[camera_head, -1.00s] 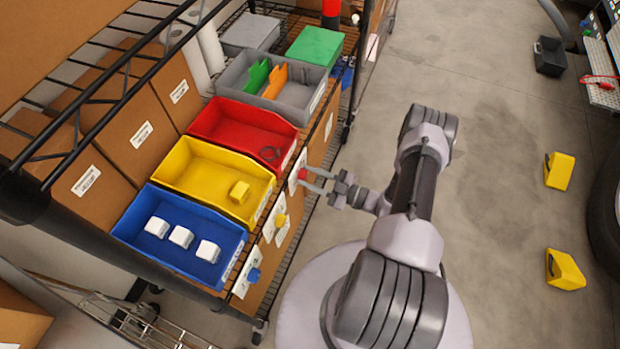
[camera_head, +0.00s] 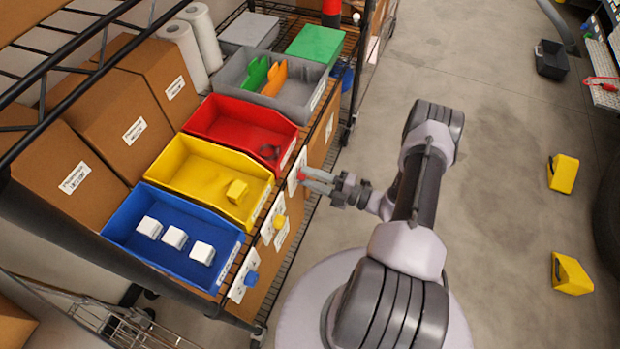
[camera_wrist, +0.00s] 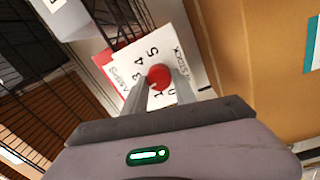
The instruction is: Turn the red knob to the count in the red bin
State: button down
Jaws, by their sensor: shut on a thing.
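The red knob (camera_wrist: 159,77) sits on a white dial card with printed numbers (camera_wrist: 150,50), with 3, 4 and 5 along its far side and 0 and 1 near my fingers. My gripper (camera_wrist: 160,85) is shut on the red knob, one finger on each side; it also shows in the head view (camera_head: 304,178). I cannot tell which number the knob points to. The red bin (camera_head: 215,111) is on the shelf just left of the knob.
The yellow bin (camera_head: 185,175) holds one yellow block, and the blue bin (camera_head: 150,260) holds 3 white blocks. Yellow (camera_head: 279,222) and blue (camera_head: 251,278) knobs sit on cards along the same shelf edge. Open floor (camera_head: 500,180) lies to the right.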

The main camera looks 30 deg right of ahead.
jog(key=n+b, duration=0.1)
jog(key=n, duration=0.3)
jog(key=shift+f+n, duration=0.1)
jog(key=shift+n, duration=0.3)
jog(key=shift+n+y, duration=0.3)
jog(key=shift+n, duration=2.1)
jog(key=shift+d, duration=0.1)
jog(key=c, duration=1)
grip_release()
jog(key=r+p+v, duration=0.1)
jog(key=p+v, duration=0.1)
jog(key=v, duration=1.5)
jog(key=shift+d+f, duration=0.2)
jog(key=shift+s, duration=0.1)
